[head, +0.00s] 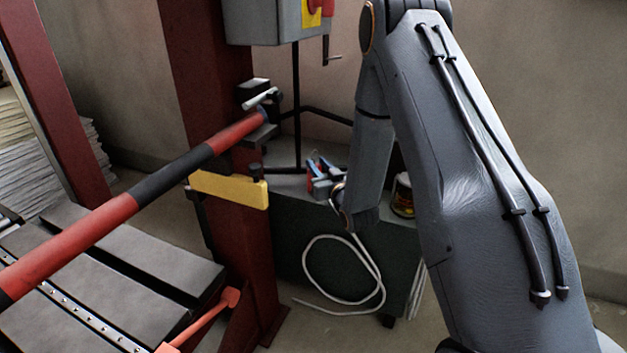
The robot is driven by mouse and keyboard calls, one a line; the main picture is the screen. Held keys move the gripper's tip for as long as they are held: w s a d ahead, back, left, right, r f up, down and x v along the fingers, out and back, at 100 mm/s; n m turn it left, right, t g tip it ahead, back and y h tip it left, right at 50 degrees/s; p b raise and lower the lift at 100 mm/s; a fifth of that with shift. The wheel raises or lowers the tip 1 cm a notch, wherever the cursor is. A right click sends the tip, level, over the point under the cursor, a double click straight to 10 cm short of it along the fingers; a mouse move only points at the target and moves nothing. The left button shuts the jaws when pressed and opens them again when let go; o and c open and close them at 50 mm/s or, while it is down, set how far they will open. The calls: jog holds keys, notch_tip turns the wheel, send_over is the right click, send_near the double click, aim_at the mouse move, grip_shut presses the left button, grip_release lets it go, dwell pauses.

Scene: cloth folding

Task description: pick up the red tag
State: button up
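I cannot make out a red tag for certain in the head view. A small red and blue item (321,178) lies on top of the dark cabinet, partly behind my arm, and is too small to identify. A red switch part (327,6) sits on a yellow plate on the grey box at the top. My arm comes in from the right, bends at the top and hangs down in front of the cabinet. The fingers of my gripper cannot be seen.
A dark cabinet (318,250) stands behind my arm, with a can (402,196) on it and a white cable (311,240) looped in front. A red and black bar (150,187) crosses the left side towards a red post (247,230). Grey slabs (130,255) lie below it.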

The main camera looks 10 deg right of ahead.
aim_at(314, 160)
jog(key=shift+w+a, duration=0.15)
jog(key=shift+w, duration=0.65)
jog(key=shift+w+a, duration=0.1)
jog(key=shift+w, duration=0.65)
grip_shut()
jog(key=shift+r, duration=0.1)
notch_tip(314, 160, up, 10)
jog(key=shift+f+p, duration=0.1)
jog(key=shift+p, duration=0.45)
